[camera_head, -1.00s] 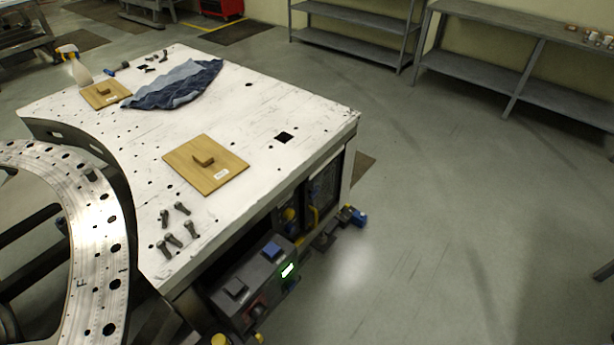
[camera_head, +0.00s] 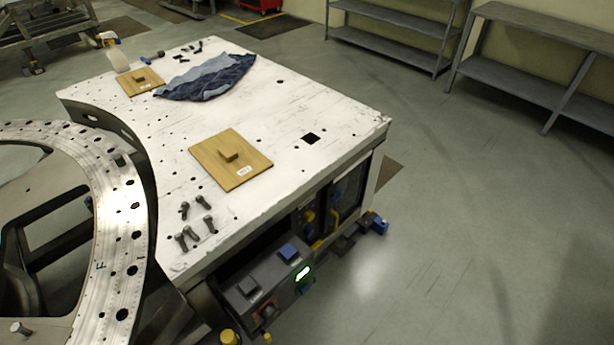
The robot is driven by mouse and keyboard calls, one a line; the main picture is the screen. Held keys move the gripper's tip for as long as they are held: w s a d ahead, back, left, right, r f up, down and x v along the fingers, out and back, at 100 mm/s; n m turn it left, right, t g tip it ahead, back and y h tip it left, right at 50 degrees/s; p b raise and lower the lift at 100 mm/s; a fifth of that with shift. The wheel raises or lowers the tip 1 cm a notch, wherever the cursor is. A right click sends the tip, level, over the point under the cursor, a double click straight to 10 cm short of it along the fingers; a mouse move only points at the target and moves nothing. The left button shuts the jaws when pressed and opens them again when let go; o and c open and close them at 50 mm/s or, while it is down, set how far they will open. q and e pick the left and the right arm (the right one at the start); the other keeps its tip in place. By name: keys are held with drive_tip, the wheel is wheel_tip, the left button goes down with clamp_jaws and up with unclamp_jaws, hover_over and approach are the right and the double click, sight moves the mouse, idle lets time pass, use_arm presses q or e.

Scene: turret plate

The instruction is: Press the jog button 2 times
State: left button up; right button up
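A grey control box (camera_head: 268,277) is mounted low on the near side of the white table. On its top are a blue square button (camera_head: 288,252) and a dark grey square button (camera_head: 248,286). A lit green display (camera_head: 303,272) and a red part (camera_head: 267,311) show on its front face. No label tells me which one is the jog button. Neither of my grippers is in view.
The white table (camera_head: 330,115) holds two wooden plates (camera_head: 247,175), several bolts (camera_head: 188,233), a blue cloth (camera_head: 212,78) and a spray bottle (camera_head: 115,58). A metal ring (camera_head: 128,230) with holes stands at left. Floor at right is clear; shelves (camera_head: 545,85) stand behind.

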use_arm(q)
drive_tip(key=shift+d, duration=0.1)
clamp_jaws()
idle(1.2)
